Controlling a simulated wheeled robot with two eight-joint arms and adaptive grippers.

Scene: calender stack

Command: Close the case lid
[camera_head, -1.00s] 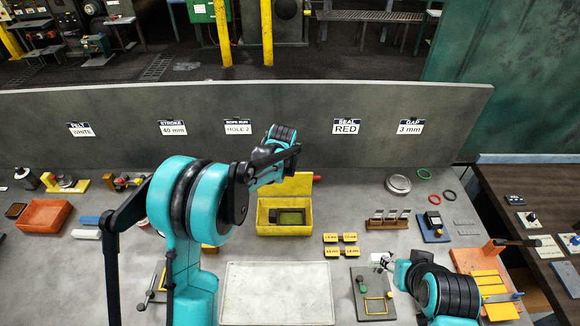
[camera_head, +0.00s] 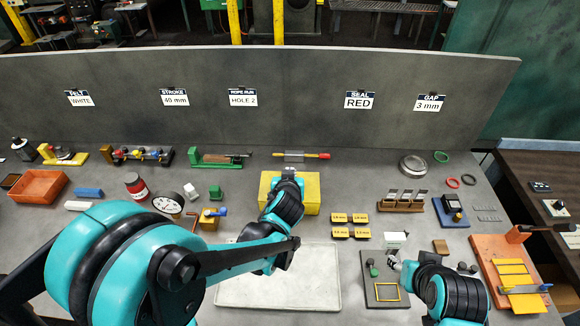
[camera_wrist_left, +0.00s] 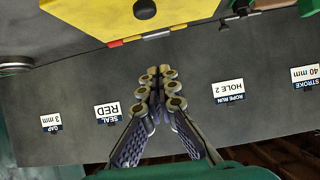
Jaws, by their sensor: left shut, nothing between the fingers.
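The yellow case (camera_head: 313,194) stands on the grey table near the middle of the head view. Its lid is down and looks flat; the inside is hidden, and my arm covers its left part. In the left wrist view the yellow lid (camera_wrist_left: 90,15) is at the top edge, with a dark round spot on it. My left gripper (camera_head: 289,172) is at the far side of the case in the head view. Its fingers are together and empty in the wrist view (camera_wrist_left: 162,73); contact with the lid cannot be told.
A rod with a red end (camera_head: 300,155) lies behind the case, before the grey label panel (camera_head: 290,90). Several yellow blocks (camera_head: 349,226) lie to the right. A pale tray (camera_head: 320,280) lies in front. A dial gauge (camera_head: 168,202) stands to the left.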

